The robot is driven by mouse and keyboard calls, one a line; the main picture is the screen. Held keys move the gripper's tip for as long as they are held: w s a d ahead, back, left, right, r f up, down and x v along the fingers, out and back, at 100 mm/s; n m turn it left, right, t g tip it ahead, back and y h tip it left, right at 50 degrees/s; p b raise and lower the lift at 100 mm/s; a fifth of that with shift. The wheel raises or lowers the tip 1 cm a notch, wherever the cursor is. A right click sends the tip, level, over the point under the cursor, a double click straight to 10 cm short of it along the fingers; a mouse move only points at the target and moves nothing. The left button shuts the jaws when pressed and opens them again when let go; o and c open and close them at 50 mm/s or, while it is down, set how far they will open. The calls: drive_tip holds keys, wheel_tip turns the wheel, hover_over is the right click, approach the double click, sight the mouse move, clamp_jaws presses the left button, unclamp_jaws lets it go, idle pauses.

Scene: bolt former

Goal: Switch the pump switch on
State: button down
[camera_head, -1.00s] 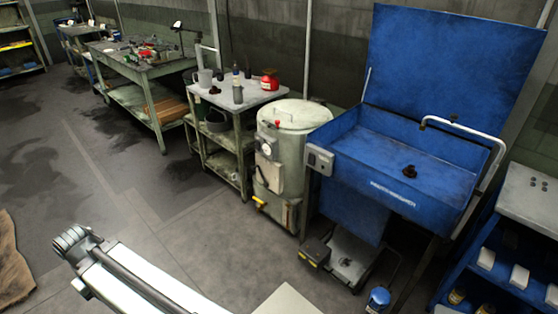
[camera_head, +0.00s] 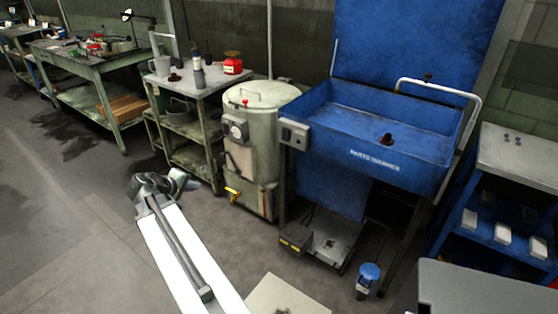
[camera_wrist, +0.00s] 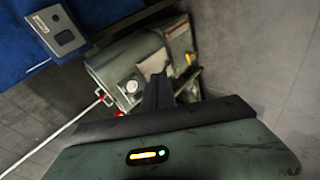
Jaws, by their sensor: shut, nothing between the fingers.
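A grey switch box (camera_head: 293,134) is fixed at the left front corner of the blue parts washer (camera_head: 375,150). It also shows at the upper left of the wrist view (camera_wrist: 60,33), with a small dark control on its face. Which way that control is set is too small to tell. My gripper (camera_head: 190,182) is left of the washer, in front of the pale green tank, and apart from the switch box. In the wrist view my gripper's dark fingers (camera_wrist: 158,88) are together and empty, pointing toward the tank.
The tank (camera_head: 252,150) with a gauge and yellow-handled tap stands left of the washer. A grey cart (camera_head: 200,83) holds bottles and a red can. A pedal box (camera_head: 296,237) and blue canister (camera_head: 368,278) are on the floor. Open floor lies at the left.

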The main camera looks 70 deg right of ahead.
drive_tip(key=s+d+r+g+h+b, duration=0.15)
drive_tip(key=s+d+h+b, duration=0.25)
drive_tip(key=s+d, duration=0.9)
drive_tip(key=g+h, duration=0.2)
approach(285, 140)
drive_tip(key=shift+n, duration=0.3)
drive_tip(key=b+x, duration=0.2)
drive_tip(key=x, duration=0.4)
drive_tip(key=shift+d, duration=0.45)
drive_tip(key=shift+b, duration=0.3)
drive_tip(key=shift+s+d+f+b, duration=0.15)
drive_tip(key=shift+d+f+b, duration=0.15)
drive_tip(key=shift+d+b, duration=0.25)
drive_tip(key=shift+s+r, duration=0.1)
drive_tip(key=shift+r, duration=0.1)
